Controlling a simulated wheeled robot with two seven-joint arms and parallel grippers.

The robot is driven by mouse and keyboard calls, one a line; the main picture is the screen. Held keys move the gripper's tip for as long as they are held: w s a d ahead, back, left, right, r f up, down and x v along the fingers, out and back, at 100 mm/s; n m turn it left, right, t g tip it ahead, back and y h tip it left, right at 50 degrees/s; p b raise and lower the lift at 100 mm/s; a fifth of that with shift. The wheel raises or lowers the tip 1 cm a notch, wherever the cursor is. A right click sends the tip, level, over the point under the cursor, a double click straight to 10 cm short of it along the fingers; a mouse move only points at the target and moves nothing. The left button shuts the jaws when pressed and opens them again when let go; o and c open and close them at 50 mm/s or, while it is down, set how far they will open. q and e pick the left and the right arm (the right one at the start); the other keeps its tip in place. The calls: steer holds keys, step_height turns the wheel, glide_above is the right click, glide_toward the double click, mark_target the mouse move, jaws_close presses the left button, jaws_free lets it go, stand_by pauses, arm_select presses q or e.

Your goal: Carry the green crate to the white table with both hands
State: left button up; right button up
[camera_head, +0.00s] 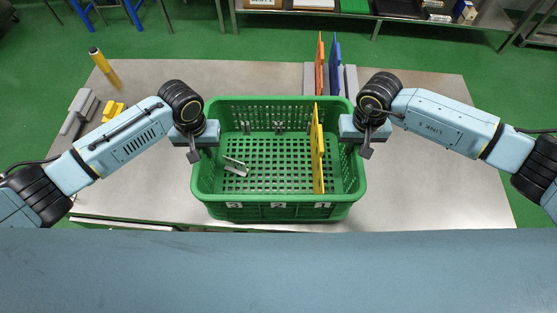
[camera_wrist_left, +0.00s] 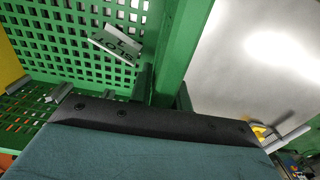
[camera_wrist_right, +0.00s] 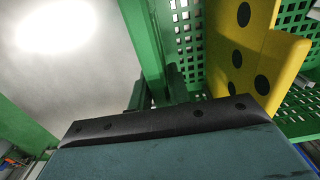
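The green crate (camera_head: 283,212) is a perforated open box over the front middle of a grey metal-topped table (camera_head: 420,190); I cannot tell if it touches the top. I cannot identify a white table.
An orange panel (camera_head: 320,65) and a blue panel (camera_head: 335,62) stand in a grey holder behind the crate. A yellow cylinder (camera_head: 104,68) and yellow and grey parts (camera_head: 80,112) are at the left. Shelving stands at the back. The table's right side is clear.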

arm_select(q)
jaws_close()
arm_select(e)
jaws_close()
arm_select(q)
steer(key=shift+w+r, duration=0.1)
arm_select(e)
steer(key=shift+w, duration=0.1)
stand_by(0.6)
